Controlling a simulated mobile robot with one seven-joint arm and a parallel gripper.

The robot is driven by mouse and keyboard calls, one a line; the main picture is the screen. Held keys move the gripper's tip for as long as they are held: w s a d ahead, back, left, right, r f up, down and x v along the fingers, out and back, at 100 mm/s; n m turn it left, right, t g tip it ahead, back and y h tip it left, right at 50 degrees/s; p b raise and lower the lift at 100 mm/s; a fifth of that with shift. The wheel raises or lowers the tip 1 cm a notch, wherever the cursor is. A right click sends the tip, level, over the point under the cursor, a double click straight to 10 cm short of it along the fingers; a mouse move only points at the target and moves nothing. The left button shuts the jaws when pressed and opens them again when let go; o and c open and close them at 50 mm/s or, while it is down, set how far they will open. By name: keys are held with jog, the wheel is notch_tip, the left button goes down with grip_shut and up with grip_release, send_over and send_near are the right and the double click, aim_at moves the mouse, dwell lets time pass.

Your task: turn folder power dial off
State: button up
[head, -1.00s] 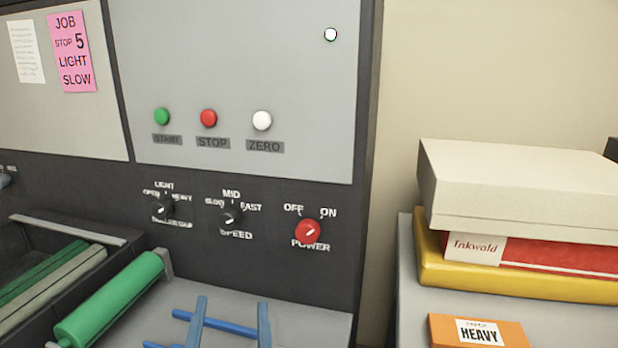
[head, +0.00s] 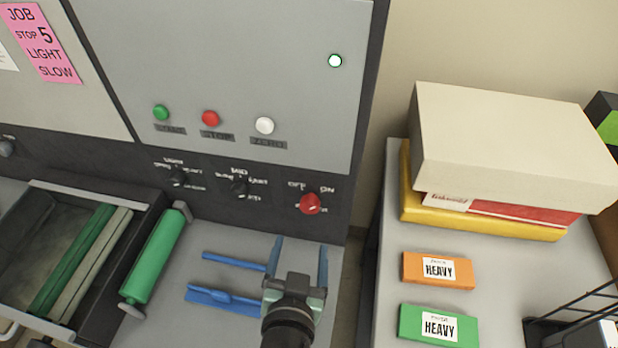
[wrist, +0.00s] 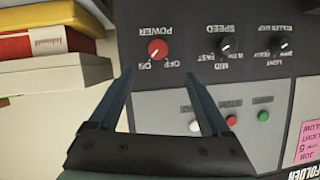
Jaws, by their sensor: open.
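The red power dial (head: 310,204) sits on the dark lower strip of the folder panel, at its right end, under the OFF and ON labels. In the wrist view the dial (wrist: 158,50) appears upside down, and its white mark slants toward the ON label. My gripper (head: 301,240) is open and empty, in front of the panel and below the dial in the head view. In the wrist view its fingertips (wrist: 157,73) are apart, with the dial seen beyond the gap between them. They do not appear to touch it.
Two black dials (head: 240,187) are left of the power dial. Green, red and white buttons (head: 265,125) are above. A green roller (head: 155,255) and blue rails (head: 215,297) lie below. A side table (head: 385,300) with boxes stands right.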

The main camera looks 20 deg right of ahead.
aim_at(310, 208)
jog(key=p+x, duration=0.4)
jog(key=x, duration=0.8)
jog(key=shift+w+d+f, duration=0.1)
jog(key=shift+w+d, duration=0.15)
jog(key=shift+d, duration=0.1)
jog(key=shift+c, duration=0.4)
grip_shut()
